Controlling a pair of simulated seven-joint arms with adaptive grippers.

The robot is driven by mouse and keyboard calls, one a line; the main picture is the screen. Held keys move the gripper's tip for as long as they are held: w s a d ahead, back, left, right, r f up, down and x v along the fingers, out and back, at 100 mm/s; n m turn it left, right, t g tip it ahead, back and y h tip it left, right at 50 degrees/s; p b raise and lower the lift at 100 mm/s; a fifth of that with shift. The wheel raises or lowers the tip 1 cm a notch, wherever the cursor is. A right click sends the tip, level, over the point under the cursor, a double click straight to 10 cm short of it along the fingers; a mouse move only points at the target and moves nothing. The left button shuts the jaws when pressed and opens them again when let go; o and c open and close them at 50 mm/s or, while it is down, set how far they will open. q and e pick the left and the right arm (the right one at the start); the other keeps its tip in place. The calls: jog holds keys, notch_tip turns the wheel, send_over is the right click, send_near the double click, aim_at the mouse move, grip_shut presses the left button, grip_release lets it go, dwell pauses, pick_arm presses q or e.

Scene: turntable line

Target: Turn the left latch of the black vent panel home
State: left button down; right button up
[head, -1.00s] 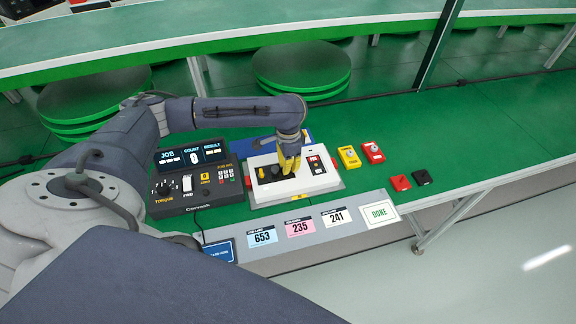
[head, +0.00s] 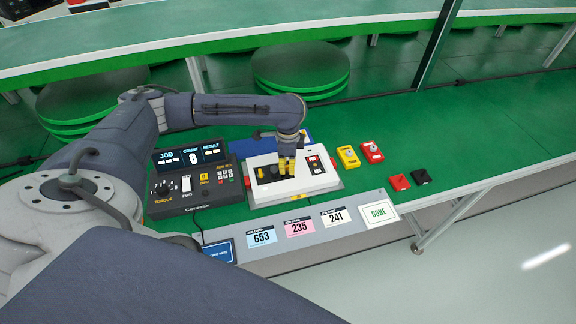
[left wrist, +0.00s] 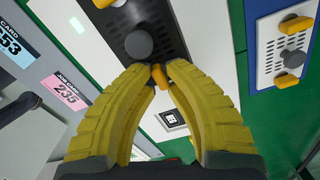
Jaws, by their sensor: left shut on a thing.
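The black vent panel (head: 270,180) lies on the white unit (head: 310,183) in the head view. It also fills the upper middle of the left wrist view (left wrist: 172,32), with a grey round knob (left wrist: 138,44). One yellow latch (left wrist: 104,3) shows at its top edge there, the left end in the head view. My left gripper (head: 287,172) points down over the panel's right end. In the left wrist view its yellow fingers (left wrist: 159,74) are closed on the other yellow latch (left wrist: 180,72), mostly hidden by them. My right gripper is not in view.
A black control box (head: 190,200) stands left of the unit. A blue board (head: 245,145) lies behind it. Yellow (head: 347,158) and red (head: 372,153) blocks sit to the right. Job cards (head: 299,227) lie in front. The green table (head: 450,135) is clear further right.

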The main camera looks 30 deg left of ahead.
aim_at(287, 166)
pick_arm(q)
jog(key=shift+a, duration=0.2)
jog(key=c, duration=1.5)
grip_release()
jog(key=shift+o, duration=0.2)
notch_tip(287, 166, up, 12)
